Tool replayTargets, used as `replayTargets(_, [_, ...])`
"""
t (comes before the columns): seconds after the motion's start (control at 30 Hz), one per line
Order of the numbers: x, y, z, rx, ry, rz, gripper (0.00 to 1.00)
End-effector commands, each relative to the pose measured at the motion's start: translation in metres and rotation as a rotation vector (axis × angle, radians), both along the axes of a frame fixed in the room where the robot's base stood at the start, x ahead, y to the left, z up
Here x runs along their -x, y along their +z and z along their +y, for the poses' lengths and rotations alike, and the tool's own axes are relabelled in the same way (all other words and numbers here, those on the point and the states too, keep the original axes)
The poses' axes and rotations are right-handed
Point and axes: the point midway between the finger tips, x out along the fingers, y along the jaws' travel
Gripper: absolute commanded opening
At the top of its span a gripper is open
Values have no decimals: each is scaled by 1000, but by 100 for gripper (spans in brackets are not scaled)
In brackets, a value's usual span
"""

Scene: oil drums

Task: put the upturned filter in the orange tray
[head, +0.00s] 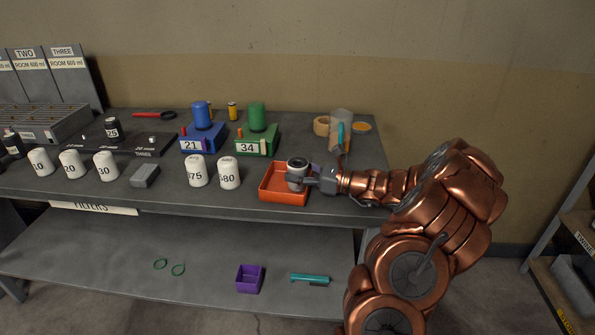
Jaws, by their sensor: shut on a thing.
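The orange tray (270,195) sits near the front edge of the grey bench, right of the white filter marked 480. My gripper (302,181) reaches in from the right and is shut on a pale cylindrical filter (296,175). The filter's dark ringed end faces up, so it looks upturned. It is over the tray's right part in this view. I cannot tell whether its lower end touches the tray floor. The gripper's fingers hide part of the filter's side.
White filters marked 75 (196,171) and 480 (228,173) stand close left of the tray. Blue (203,137) and green (257,138) stands are behind. A purple box (249,279) is on the lower shelf.

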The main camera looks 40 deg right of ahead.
Motion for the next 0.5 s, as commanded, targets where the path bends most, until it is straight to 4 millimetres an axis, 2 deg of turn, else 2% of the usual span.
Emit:
replayTargets(0.07, [0,-2,0,-1,0,0,5])
replayTargets(0.1, [0,-2,0,-1,0,0,63])
replayTargets(0.3, [0,-2,0,-1,0,1,84])
replayTargets(0.5, [0,-2,0,0,0,0,85])
